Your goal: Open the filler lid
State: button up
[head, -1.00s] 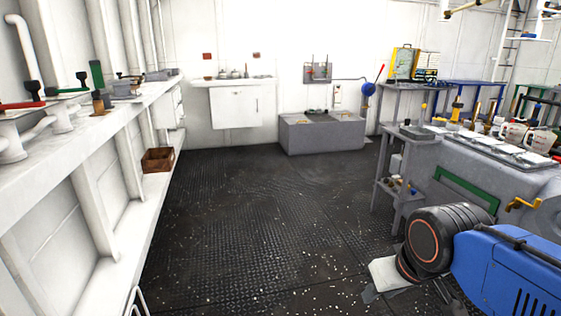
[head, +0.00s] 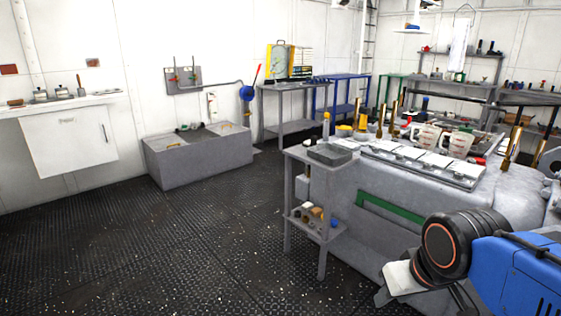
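I cannot pick out the filler lid with certainty. Several flat pale plates (head: 425,165) lie in a row on top of the large grey machine block (head: 345,215) at the right, but none is clearly a filler lid. My arm, blue and black, reaches in from the lower right. A pale piece at its end, apparently my gripper (head: 392,286), points down and left over the dark floor, apart from the block. Its fingers are too small and turned away to show whether they are open, and I see nothing held.
A small grey side table (head: 318,160) stands against the block's left end. Measuring jugs (head: 457,144) and brass-coloured upright parts (head: 513,143) stand on the block. A low grey trough (head: 165,163) and a white wall cabinet (head: 70,140) are at the back left. The floor between is clear.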

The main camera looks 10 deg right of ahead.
aim_at(340, 127)
jog(key=i+l+z, duration=0.2)
jog(key=i, duration=0.4)
jog(key=i+l+z, duration=0.2)
jog(key=i, duration=0.45)
